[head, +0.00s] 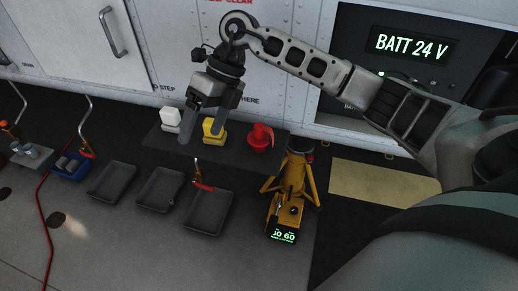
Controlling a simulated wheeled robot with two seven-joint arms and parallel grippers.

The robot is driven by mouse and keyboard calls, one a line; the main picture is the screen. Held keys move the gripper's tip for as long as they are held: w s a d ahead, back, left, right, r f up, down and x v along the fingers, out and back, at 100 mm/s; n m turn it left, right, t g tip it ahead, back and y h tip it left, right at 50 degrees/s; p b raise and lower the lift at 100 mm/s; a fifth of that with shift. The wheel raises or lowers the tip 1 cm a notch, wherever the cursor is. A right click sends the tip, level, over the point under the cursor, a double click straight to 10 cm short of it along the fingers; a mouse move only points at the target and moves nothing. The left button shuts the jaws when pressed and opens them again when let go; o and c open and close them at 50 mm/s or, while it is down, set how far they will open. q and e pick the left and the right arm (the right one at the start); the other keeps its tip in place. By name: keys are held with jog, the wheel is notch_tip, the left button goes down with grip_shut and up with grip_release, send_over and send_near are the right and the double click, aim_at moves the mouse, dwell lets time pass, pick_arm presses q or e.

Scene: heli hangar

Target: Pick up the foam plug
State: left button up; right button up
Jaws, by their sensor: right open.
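Three items stand in a row on a dark shelf (286,137) against the white wall: a white piece (170,119), a yellow block (208,129) and a red rounded piece (260,138). I cannot tell for sure which is the foam plug; the red piece looks most like a plug. My right gripper (201,137) points down in front of the shelf, its fingers apart and empty. In the picture its fingers lie between the white piece and the yellow block and partly cover the yellow block. I cannot tell its exact distance from them. My left gripper is not in view.
Three grey trays (208,213) lie in front of the shelf. A yellow jack-like stand (290,185) with a lit display is at its right end. A blue bin (72,167) and a red cable (45,225) are at the left. A BATT 24 V panel (411,45) is upper right.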

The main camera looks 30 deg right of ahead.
aim_at(259, 125)
jog(key=w+d+r+m+t+h, duration=0.1)
jog(key=d+r+h, duration=0.15)
jog(key=d, duration=0.45)
jog(key=w+d+r+m+h, duration=0.1)
jog(key=w+d+r+h, duration=0.1)
jog(key=d+h, duration=0.35)
jog(key=shift+y, duration=0.7)
jog(key=f, duration=0.3)
jog(key=d+f, duration=0.1)
jog(key=f, duration=0.5)
jog(key=shift+s+d+f, duration=0.2)
jog(key=shift+d, duration=0.05)
jog(key=f, duration=0.3)
jog(key=s+f, duration=0.1)
jog(key=f, duration=0.1)
jog(key=shift+d+f+p, duration=0.15)
jog(key=shift+p, duration=0.2)
jog(key=shift+w+f, duration=0.1)
jog(key=shift+f, duration=0.3)
jog(key=c, duration=1.1)
